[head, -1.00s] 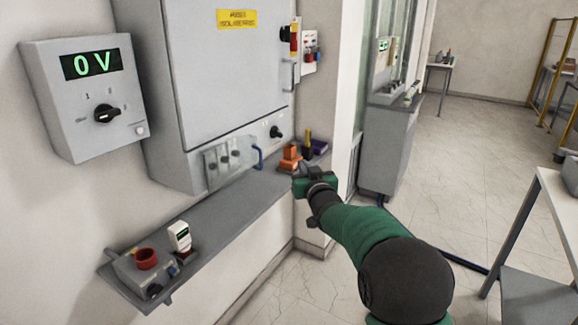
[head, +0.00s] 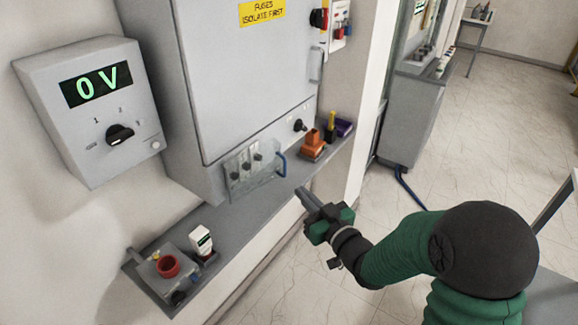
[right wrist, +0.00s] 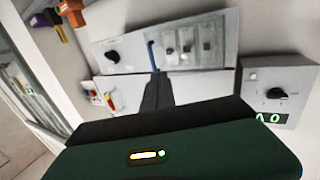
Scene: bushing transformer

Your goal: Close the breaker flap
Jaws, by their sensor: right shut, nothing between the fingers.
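The breaker flap (head: 262,176) is a clear panel with a blue handle (head: 281,164) at its right side, low on the grey cabinet. Several breaker switches show behind or beside it; I cannot tell how far the flap stands out. My right gripper (head: 302,193) is shut and empty, in front of the shelf's edge, below and right of the handle and apart from it in the head view. In the right wrist view, which is upside down, the blue handle (right wrist: 153,56) shows just beyond the dark fingers (right wrist: 156,88), left of the breakers (right wrist: 188,47). My left gripper is not in view.
A grey shelf (head: 235,217) runs below the cabinet (head: 245,75). It bears a box with a red ring (head: 167,266), a white device (head: 201,240), an orange block (head: 314,142) and a purple bin (head: 343,127). A meter box (head: 95,110) reads 0 V.

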